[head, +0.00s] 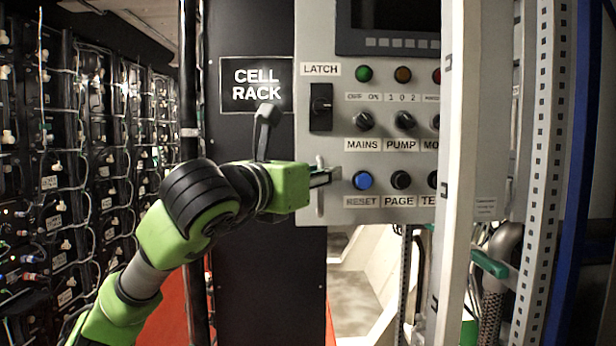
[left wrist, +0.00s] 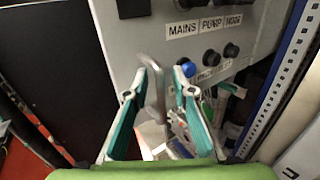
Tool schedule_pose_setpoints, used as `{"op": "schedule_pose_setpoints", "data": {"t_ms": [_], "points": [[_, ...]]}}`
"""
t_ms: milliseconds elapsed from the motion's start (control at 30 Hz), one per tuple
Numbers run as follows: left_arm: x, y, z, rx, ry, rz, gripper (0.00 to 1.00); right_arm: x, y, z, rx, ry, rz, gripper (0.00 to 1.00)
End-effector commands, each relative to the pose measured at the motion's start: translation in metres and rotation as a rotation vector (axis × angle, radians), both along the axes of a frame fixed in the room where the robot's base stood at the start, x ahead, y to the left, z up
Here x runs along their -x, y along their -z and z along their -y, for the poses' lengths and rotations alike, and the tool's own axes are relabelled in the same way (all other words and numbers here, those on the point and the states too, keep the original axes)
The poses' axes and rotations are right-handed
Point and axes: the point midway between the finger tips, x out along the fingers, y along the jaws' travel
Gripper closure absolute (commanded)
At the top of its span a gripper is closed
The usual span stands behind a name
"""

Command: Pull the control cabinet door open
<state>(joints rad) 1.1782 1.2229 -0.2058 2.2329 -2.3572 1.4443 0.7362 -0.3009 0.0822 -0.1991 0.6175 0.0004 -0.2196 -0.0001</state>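The control cabinet door (head: 345,165) is a light grey panel with labelled knobs, lamps and a blue button (head: 363,180). A black latch (head: 320,106) sits at its upper left under a LATCH label. A thin metal handle (head: 319,198) stands upright at its lower left edge. My left gripper (head: 325,176) is at that handle. In the left wrist view my left gripper (left wrist: 160,80) has its fingers apart, with the handle (left wrist: 153,75) between them, nearer the left finger. I cannot tell whether it touches. My right gripper is not in view.
A black CELL RACK panel (head: 258,250) is left of the door. Racks of cabled battery cells (head: 70,170) line the left. A pale upright post (head: 455,150) and a perforated rail (head: 540,150) stand at the right. Hoses and cables (head: 495,265) hang below right.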

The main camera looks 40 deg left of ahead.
Motion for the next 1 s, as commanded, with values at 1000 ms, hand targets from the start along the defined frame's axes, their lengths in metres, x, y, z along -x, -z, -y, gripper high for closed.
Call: {"op": "schedule_pose_setpoints", "data": {"t_ms": [1000], "points": [[0.114,0.0,0.02,0.0,-0.001,0.0,0.76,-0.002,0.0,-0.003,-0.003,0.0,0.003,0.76]]}}
